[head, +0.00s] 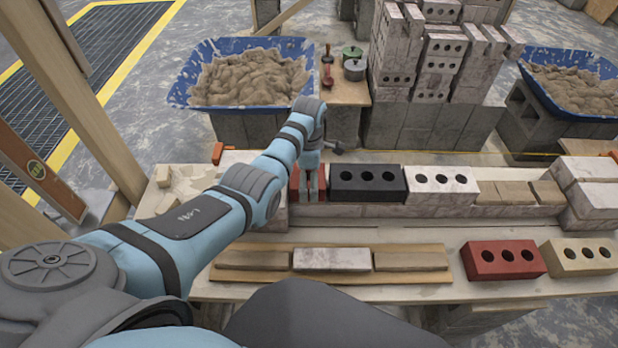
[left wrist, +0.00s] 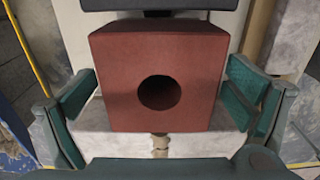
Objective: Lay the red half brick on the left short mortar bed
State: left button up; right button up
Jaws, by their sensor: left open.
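The red half brick (head: 293,184) sits at the left end of the low wall, just left of the black brick (head: 367,182). My left gripper (head: 309,188) is over it, pointing down, and hides much of it in the head view. In the left wrist view the red half brick (left wrist: 155,75) shows its single hole and lies between the two green fingers (left wrist: 162,100). The fingers are open, with a gap visible at each side. The left short mortar bed is hidden, so I cannot see the contact beneath the brick. My right gripper is out of view.
A white brick (head: 441,186) and bare tan beds (head: 505,193) continue the wall rightward. A full red brick (head: 502,260) and a cream brick (head: 578,256) lie at front right. A board (head: 228,276) holds several pieces in front. Mortar tubs (head: 187,82) stand behind.

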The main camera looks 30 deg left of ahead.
aim_at(309, 175)
pick_arm(q)
notch_tip(309, 175, up, 12)
jog(key=p, duration=0.4)
